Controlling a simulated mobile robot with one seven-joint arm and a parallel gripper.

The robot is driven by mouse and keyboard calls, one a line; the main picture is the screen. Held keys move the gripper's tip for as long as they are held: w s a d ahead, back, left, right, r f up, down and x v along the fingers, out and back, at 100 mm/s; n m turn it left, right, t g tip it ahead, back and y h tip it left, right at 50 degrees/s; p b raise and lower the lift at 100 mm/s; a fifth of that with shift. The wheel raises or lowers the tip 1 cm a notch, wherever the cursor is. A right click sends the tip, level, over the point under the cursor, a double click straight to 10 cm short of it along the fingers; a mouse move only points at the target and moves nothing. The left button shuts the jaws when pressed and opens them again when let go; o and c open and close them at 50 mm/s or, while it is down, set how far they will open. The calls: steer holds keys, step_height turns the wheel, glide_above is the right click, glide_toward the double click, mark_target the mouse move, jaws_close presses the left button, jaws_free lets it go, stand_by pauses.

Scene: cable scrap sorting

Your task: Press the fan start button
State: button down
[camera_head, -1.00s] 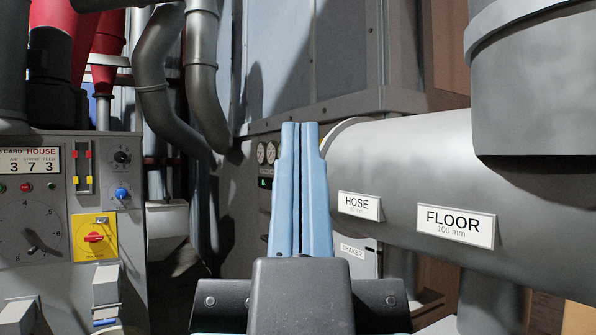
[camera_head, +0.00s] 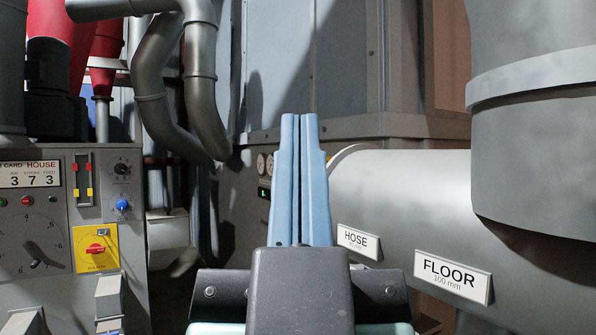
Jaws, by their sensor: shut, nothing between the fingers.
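My gripper (camera_head: 300,120) points up and forward in the middle of the view, its two blue fingers together and empty. No button labelled as the fan start shows. On the grey control panel (camera_head: 60,290) at left are a small red button (camera_head: 26,201), a green one at the picture's left edge (camera_head: 3,202), and a red rotary switch (camera_head: 96,248) on a yellow plate. My gripper is apart from all of these.
A large grey horizontal duct (camera_head: 410,190), labelled HOSE (camera_head: 358,241) and FLOOR (camera_head: 453,277), fills the right side close to my gripper. A thick vertical pipe (camera_head: 530,150) stands at upper right. Bent grey pipes (camera_head: 205,100) hang left of my fingers.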

step_height(320, 180, up, 15)
steer(key=p, duration=1.2)
steer(key=shift+a, duration=0.15)
